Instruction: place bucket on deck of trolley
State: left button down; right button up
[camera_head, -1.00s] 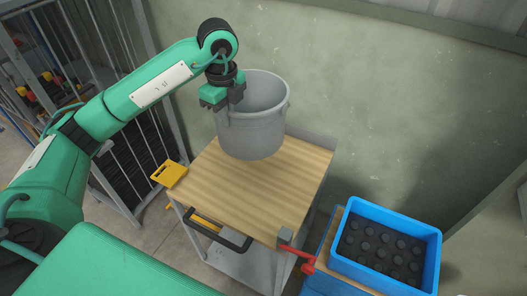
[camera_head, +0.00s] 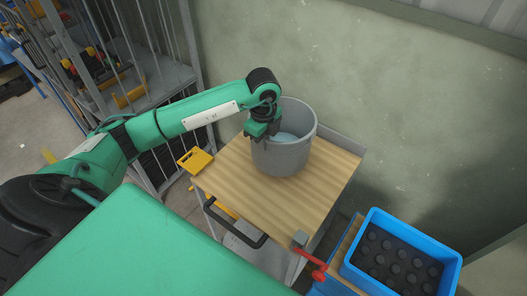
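The grey bucket (camera_head: 283,160) is upright over the back half of the trolley's wooden deck (camera_head: 265,207). Its base appears to meet the boards; a small gap would be hard to see from this angle. My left gripper (camera_head: 262,133) is at the bucket's near-left rim and appears shut on it, though the fingertips are partly hidden by the gripper body and the rim. My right gripper is not in view.
A yellow part (camera_head: 195,160) stands at the deck's left corner, with a black handle (camera_head: 235,228) along the near side. A red lever (camera_head: 312,267) and a blue crate (camera_head: 400,255) are at lower right. The front of the deck is clear.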

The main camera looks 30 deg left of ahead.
aim_at(263, 156)
pick_arm(q)
notch_tip(263, 156, down, 6)
jog(key=shift+r+p, duration=0.15)
jog(key=shift+p, duration=0.5)
jog(key=shift+f, duration=0.2)
jog(key=shift+f, duration=0.15)
jog(key=c, duration=1.6)
grip_release()
jog(key=shift+c, duration=0.2)
